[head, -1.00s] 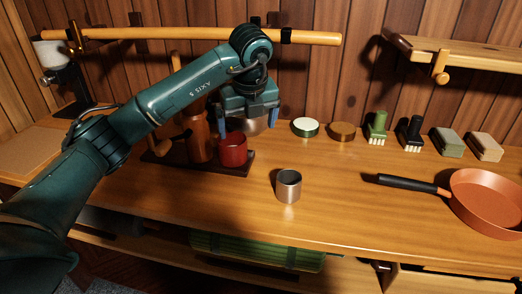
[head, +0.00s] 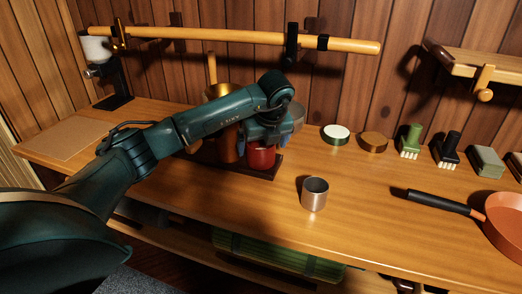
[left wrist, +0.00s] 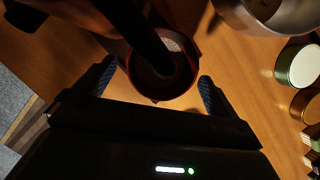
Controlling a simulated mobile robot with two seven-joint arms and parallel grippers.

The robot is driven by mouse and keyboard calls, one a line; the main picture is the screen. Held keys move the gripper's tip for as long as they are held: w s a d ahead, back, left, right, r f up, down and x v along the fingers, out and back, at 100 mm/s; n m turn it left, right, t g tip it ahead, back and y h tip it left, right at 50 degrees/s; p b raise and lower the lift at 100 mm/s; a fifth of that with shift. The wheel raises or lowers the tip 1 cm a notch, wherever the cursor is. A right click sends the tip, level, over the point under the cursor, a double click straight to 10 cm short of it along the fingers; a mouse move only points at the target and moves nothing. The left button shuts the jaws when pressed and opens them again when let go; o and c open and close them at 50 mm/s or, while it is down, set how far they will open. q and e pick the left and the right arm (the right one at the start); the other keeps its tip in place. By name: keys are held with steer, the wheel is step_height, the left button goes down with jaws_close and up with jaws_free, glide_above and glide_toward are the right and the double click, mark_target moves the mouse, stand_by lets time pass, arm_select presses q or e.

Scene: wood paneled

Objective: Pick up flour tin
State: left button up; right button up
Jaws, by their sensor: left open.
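A red tin (head: 261,158), seemingly the flour tin, stands on a dark tray on the bench in the head view. In the left wrist view the red tin (left wrist: 148,86) is seen from above, with something pale inside and a dark shape across its opening. My left gripper (head: 264,142) is at the red tin and covers its upper part. In the wrist view the open left fingers (left wrist: 155,90) lie on either side of the tin, with gaps visible. My right gripper is not in view.
A copper-brown canister (head: 227,145) stands close left of the tin. A metal container (head: 298,115) is behind my gripper. A steel cup (head: 314,194) stands in front, with clear bench around it. A pan (head: 504,222) lies at the right.

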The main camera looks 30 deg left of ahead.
arm_select(q)
steer(key=shift+x, duration=1.15)
steer(key=c, duration=1.1)
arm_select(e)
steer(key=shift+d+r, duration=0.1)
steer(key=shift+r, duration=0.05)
arm_select(q)
steer(key=shift+r, duration=0.15)
steer(key=shift+w+r, duration=0.1)
steer(key=shift+r, duration=0.45)
steer(key=shift+s+d+b, duration=0.1)
steer(key=shift+s+b, duration=0.2)
steer(key=shift+s, duration=0.05)
steer(key=s+d+b, duration=0.1)
steer(key=s, duration=0.4)
steer(key=s+d+b, duration=0.1)
steer(key=s, duration=0.5)
steer(key=s+d+b, duration=0.1)
steer(key=s+d, duration=0.1)
steer(key=s, duration=0.3)
steer(key=shift+s, duration=0.4)
steer(key=shift+s+r, duration=0.1)
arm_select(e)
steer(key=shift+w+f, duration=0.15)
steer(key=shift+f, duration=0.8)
